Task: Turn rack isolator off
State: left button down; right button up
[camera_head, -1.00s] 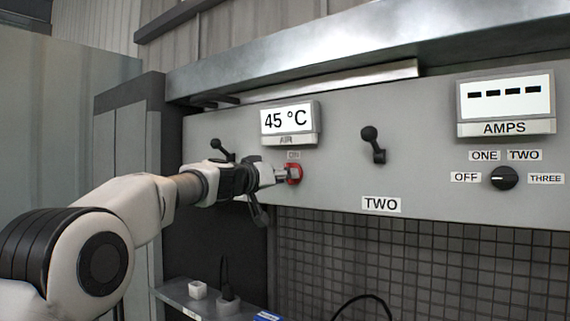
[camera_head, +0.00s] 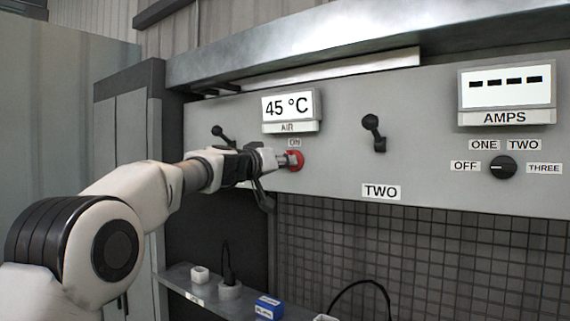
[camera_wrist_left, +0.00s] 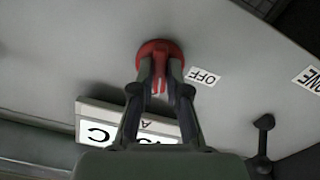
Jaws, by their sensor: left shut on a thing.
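The rack isolator is a red round knob (camera_head: 296,160) on the grey panel, under an ON label (camera_head: 294,142). In the left wrist view the red knob (camera_wrist_left: 159,46) shows at top middle, with an OFF label (camera_wrist_left: 203,77) beside it. My left gripper (camera_head: 284,162) reaches in from the left and its fingertips meet at the knob. In the wrist view the two fingers (camera_wrist_left: 160,78) are shut on the knob's raised grip, partly hiding it. My right gripper is in no view.
An AIR display (camera_head: 289,106) reading 45 °C is above the knob. Black levers (camera_head: 374,133) stick out on either side. At right are an AMPS display (camera_head: 505,88) and a black selector (camera_head: 502,167). Below is a shelf with small items, including a blue box (camera_head: 268,307).

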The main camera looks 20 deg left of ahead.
pick_arm(q)
jog(key=shift+d+n, duration=0.1)
jog(key=shift+n, duration=6.8)
jog(key=c, duration=1.4)
grip_release()
jog(key=shift+r, duration=0.1)
jog(key=shift+o, duration=1.2)
jog(key=shift+w+d, duration=0.1)
